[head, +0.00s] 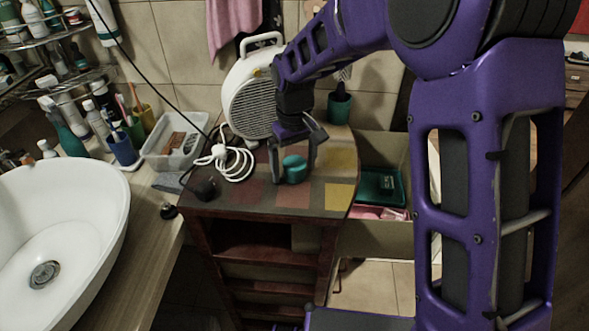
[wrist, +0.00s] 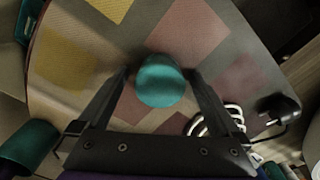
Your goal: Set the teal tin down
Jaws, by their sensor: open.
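The teal tin (head: 294,168) stands on the patchwork top of the small wooden cabinet (head: 262,197), near its middle. My gripper (head: 291,177) is over the cabinet top with its fingers down, one on each side of the tin. In the wrist view the round teal tin (wrist: 161,82) lies between the fingertips (wrist: 160,74). The jaws are open, and a gap shows between the tin and the fingers. The tin looks upright, and its underside is hidden.
A white fan heater (head: 250,98) and a coiled white cable (head: 228,160) are behind and left. A dark plug (head: 203,188) lies near the left edge. A green cup (head: 340,103) stands behind. A white basin (head: 60,225) is at left. The front right top is clear.

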